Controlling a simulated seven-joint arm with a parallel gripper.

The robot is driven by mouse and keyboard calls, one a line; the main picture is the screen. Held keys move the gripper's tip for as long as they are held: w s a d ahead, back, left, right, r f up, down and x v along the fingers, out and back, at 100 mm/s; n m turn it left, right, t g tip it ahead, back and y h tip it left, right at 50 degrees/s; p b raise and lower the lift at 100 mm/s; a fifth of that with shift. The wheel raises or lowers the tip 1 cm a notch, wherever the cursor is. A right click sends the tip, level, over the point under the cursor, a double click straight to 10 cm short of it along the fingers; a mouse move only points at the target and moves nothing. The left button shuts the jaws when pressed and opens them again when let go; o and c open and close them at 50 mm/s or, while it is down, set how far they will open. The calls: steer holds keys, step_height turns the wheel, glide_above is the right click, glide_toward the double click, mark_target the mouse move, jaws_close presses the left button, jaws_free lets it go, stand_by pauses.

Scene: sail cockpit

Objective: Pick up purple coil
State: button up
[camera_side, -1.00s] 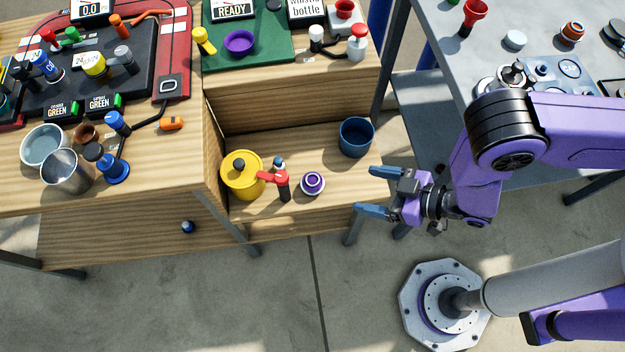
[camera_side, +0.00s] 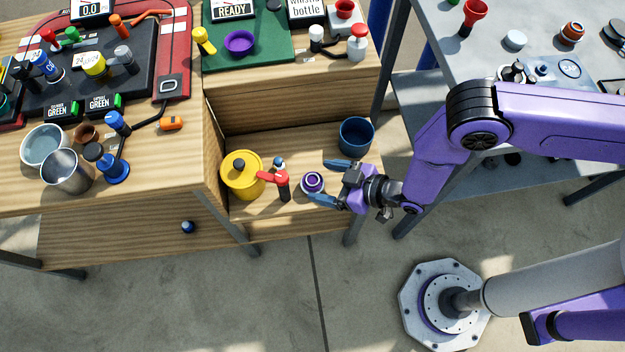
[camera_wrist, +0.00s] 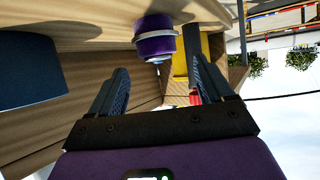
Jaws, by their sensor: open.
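The purple coil (camera_side: 312,182) is a small round purple piece with pale rims, standing on the low wooden shelf. It also shows in the wrist view (camera_wrist: 155,40), ahead of the fingers near the top. My gripper (camera_side: 320,180) is open and empty. In the side view its two blue fingers reach left over the shelf, with their tips at the coil's right side, one above and one below it in the picture. In the wrist view the coil appears between the lines of the two fingers (camera_wrist: 153,75). I cannot tell whether a finger touches it.
A red-handled dark tool (camera_side: 283,185) stands just left of the coil, with a yellow lidded pot (camera_side: 242,175) beyond it. A dark blue cup (camera_side: 356,137) stands close above the upper finger in the picture. The shelf's front edge lies below.

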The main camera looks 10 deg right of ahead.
mark_target(314, 180)
steer(key=shift+x, duration=2.3)
steer(key=shift+d+f, duration=0.15)
steer(key=shift+f, duration=0.05)
steer(key=shift+c, duration=0.4)
steer(key=c, duration=1.1)
